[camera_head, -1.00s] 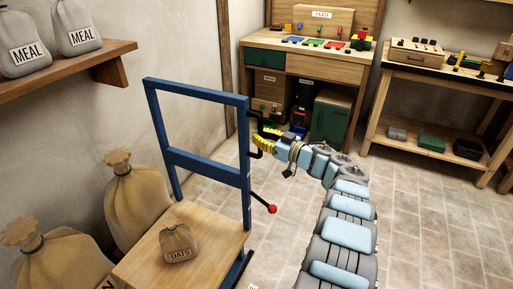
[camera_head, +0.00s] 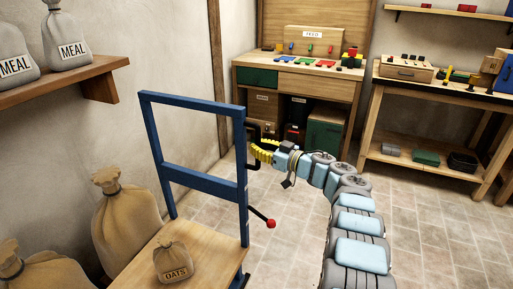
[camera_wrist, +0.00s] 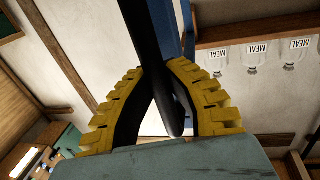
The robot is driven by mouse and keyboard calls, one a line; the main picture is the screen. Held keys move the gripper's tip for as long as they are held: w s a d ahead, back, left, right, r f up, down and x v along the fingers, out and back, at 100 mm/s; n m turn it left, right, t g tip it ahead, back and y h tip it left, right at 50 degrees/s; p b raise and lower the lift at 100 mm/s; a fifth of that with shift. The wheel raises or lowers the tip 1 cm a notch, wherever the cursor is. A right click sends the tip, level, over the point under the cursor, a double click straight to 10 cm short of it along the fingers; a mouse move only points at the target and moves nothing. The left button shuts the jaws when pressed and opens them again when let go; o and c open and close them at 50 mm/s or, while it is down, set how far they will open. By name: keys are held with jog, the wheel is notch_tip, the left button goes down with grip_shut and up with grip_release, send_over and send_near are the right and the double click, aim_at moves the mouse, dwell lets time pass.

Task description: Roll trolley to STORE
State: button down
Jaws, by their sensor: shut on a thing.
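The trolley has a blue upright frame (camera_head: 195,97) and a wooden deck (camera_head: 205,250), at the left centre of the head view. A small OATS sack (camera_head: 173,263) stands on the deck. A lever with a red knob (camera_head: 270,223) sticks out from the frame's right post. My gripper (camera_head: 255,150) is at a black handle (camera_head: 251,133) on that post. In the wrist view its yellow-backed fingers (camera_wrist: 163,110) are closed around the dark handle bar (camera_wrist: 155,60). The trolley's wheels and any STORE sign are not visible.
Large tan sacks (camera_head: 125,215) stand left of the trolley by the wall. A wall shelf (camera_head: 75,83) holds MEAL sacks. A workbench (camera_head: 300,72) and a table (camera_head: 440,95) stand at the back. The tiled floor (camera_head: 430,240) to the right is clear.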

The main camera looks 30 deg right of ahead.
jog(key=c, duration=1)
grip_release()
jog(key=shift+s+d, duration=0.15)
jog(key=shift+d, duration=0.2)
jog(key=shift+a, duration=0.15)
jog(key=shift+v, duration=5.9)
